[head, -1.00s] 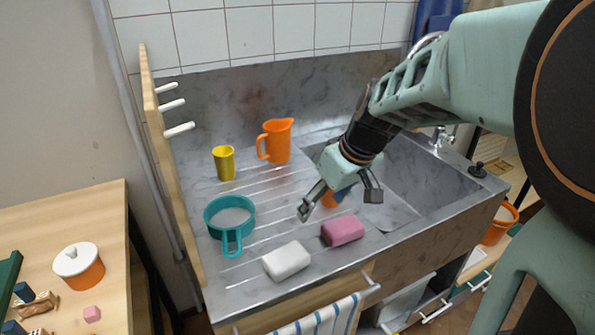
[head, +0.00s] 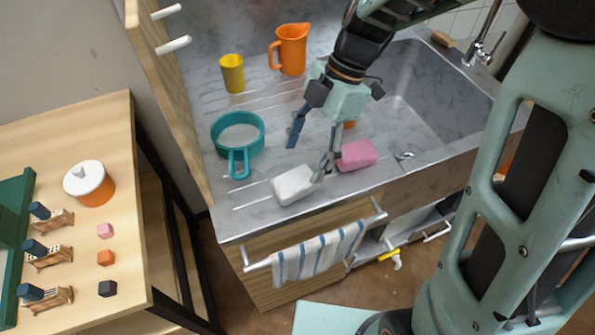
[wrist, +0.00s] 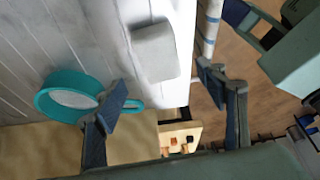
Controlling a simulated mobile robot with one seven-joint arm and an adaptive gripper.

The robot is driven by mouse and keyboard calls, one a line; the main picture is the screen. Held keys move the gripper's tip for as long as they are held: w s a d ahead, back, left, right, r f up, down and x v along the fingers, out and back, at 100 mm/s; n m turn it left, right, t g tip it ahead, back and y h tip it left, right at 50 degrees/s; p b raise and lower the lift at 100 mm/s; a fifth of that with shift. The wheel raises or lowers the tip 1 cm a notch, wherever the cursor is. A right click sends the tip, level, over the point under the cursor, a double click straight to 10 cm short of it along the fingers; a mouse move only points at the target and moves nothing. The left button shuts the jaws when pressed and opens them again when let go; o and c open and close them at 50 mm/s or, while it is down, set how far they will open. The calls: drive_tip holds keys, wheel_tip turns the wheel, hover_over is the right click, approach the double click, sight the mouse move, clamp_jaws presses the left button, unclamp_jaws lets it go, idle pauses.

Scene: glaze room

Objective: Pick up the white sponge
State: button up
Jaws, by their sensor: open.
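The white sponge (head: 290,186) lies on the steel draining board near its front edge. In the wrist view the sponge (wrist: 154,52) shows beyond the fingertips, a little above the middle of the gap between them. My gripper (head: 307,159) is open and empty, pointing down above the board just behind the sponge. One finger overlaps the sponge's right end in the head view; I cannot tell whether they touch. In the wrist view my gripper's two fingers (wrist: 161,92) are spread wide.
A pink sponge (head: 356,155) lies close to the right. A teal strainer (head: 238,149) stands left, with a yellow cup (head: 232,73) and orange jug (head: 291,49) behind. A striped towel (head: 318,253) hangs below the front edge. The sink basin (head: 437,90) is at right.

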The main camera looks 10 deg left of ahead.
sight(296, 179)
drive_tip(key=x, duration=0.7)
drive_tip(key=shift+f, duration=0.1)
drive_tip(key=shift+f+b, duration=0.25)
drive_tip(key=shift+b, duration=0.2)
idle(0.5)
drive_tip(key=shift+c, duration=0.6)
drive_tip(key=c, duration=0.9)
